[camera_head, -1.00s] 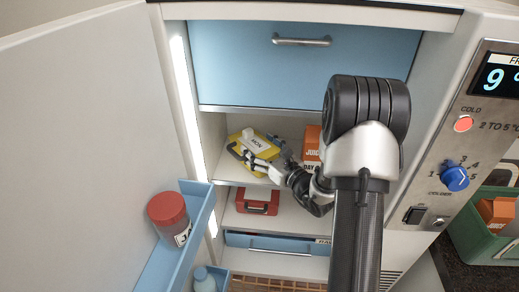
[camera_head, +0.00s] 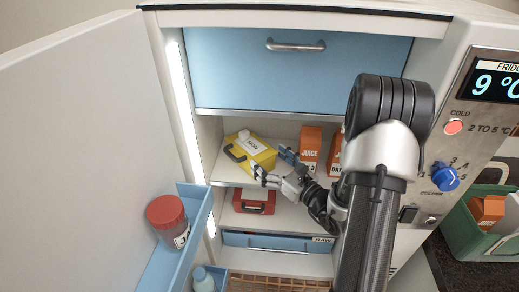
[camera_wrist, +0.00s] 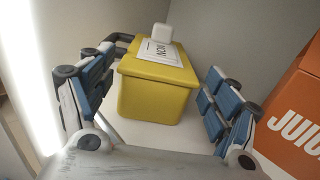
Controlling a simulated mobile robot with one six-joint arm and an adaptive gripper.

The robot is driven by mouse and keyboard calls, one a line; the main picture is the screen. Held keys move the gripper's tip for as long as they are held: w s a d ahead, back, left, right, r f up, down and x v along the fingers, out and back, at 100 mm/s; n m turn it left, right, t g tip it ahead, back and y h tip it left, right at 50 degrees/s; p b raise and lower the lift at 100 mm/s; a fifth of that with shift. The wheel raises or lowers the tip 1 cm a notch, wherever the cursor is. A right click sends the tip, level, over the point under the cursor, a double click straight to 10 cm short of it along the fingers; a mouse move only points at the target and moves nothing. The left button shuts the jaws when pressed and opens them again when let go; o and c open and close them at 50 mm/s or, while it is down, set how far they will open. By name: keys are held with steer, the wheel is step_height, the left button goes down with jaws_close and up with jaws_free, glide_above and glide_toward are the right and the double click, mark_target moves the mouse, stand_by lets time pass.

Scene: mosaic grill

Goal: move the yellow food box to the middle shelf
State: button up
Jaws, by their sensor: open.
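The yellow food box (camera_head: 262,151) has a dark handle at its left and a white label reading MON. It sits on the shelf (camera_head: 225,170) just below the blue door. A small white block (camera_wrist: 162,32) shows at its top in the wrist view. My gripper (camera_head: 272,164) is open at the box's near right side. In the wrist view my open gripper (camera_wrist: 158,92) has one finger on each side of the yellow box (camera_wrist: 155,92), with no clear contact. The shelf below holds a red case (camera_head: 254,200).
Orange juice cartons (camera_head: 310,148) stand close right of the yellow box; one also shows in the wrist view (camera_wrist: 290,120). The open door at left has a blue rack with a red-lidded jar (camera_head: 168,222). A blue drawer (camera_head: 278,243) lies below the red case.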

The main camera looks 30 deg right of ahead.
steer(key=s, duration=0.3)
steer(key=s+d, duration=0.1)
steer(key=s, duration=0.1)
steer(key=shift+s+p, duration=0.1)
steer(key=shift+p, duration=0.3)
